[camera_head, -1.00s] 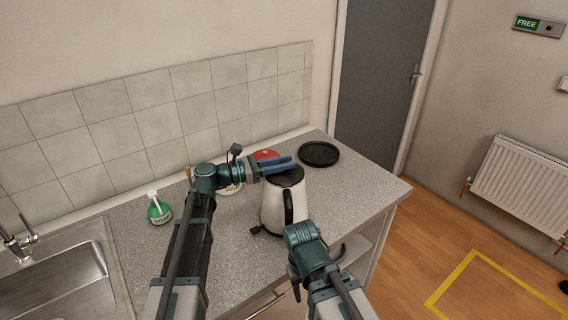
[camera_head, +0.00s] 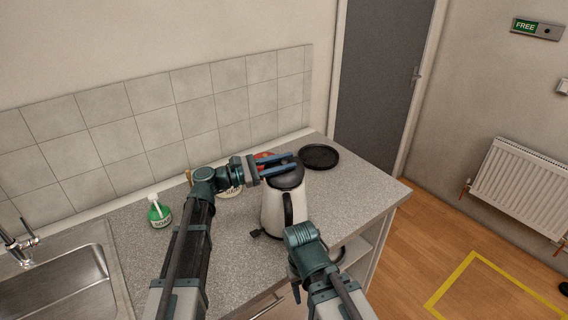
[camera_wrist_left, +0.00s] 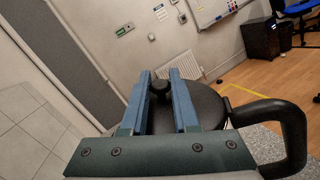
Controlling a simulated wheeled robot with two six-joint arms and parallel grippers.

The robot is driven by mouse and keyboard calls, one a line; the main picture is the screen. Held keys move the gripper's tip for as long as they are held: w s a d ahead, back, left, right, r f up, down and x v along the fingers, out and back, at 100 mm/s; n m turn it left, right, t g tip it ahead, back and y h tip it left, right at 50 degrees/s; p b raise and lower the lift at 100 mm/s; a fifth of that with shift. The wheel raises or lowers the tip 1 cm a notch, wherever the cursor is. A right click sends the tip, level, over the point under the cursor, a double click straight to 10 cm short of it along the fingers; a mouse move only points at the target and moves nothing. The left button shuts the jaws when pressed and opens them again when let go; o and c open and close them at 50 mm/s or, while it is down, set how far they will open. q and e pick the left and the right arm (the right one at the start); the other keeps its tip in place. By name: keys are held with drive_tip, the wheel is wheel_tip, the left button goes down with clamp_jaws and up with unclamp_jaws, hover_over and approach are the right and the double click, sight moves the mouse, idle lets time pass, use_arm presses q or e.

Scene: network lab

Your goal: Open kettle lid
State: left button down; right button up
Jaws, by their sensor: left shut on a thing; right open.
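The white kettle (camera_head: 272,208) stands upright on the counter, its black handle (camera_head: 288,210) facing the front. Its dark round lid (camera_head: 287,181) sits level on top and also shows in the left wrist view (camera_wrist_left: 207,104). My left gripper (camera_head: 293,161) reaches in from the left over the lid. In the left wrist view its two blue fingers (camera_wrist_left: 163,78) are on either side of the black lid knob (camera_wrist_left: 160,89), shut on it. My right gripper is low in front of the counter, mostly hidden behind its own wrist; its fingertips cannot be made out.
A round black tray (camera_head: 319,156) lies behind and right of the kettle. A red object (camera_head: 262,156) is partly hidden behind my left gripper. A green soap bottle (camera_head: 159,213) and the sink (camera_head: 65,280) are at the left. The counter's right end is clear.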

sight(285, 177)
use_arm(q)
drive_tip(key=s+m, duration=0.1)
drive_tip(key=r+m, duration=0.1)
drive_tip(key=m, duration=0.1)
drive_tip(key=s+m+h, duration=0.1)
drive_tip(key=m, duration=0.1)
drive_tip(key=shift+s+d+r+g, duration=0.15)
drive_tip(key=shift+s+r+g, duration=0.2)
drive_tip(key=shift+r+g, duration=0.05)
drive_tip(key=shift+s+d+r+m+g+h, duration=0.1)
drive_tip(key=shift+s+m+g+h, duration=0.1)
drive_tip(key=shift+s+m, duration=0.55)
drive_tip(key=shift+s+r+m+g+h, duration=0.1)
drive_tip(key=shift+s+m+g, duration=0.15)
drive_tip(key=shift+m, duration=0.95)
drive_tip(key=shift+s+d+r+m+g+h, duration=0.15)
drive_tip(key=shift+s+m, duration=0.35)
drive_tip(key=shift+m, duration=0.45)
drive_tip(key=shift+s+a, duration=0.1)
drive_tip(key=c, duration=0.7)
unclamp_jaws()
drive_tip(key=b+v, duration=0.3)
drive_tip(key=v, duration=1)
drive_tip(key=shift+a+f, duration=0.1)
drive_tip(key=shift+a, duration=0.3)
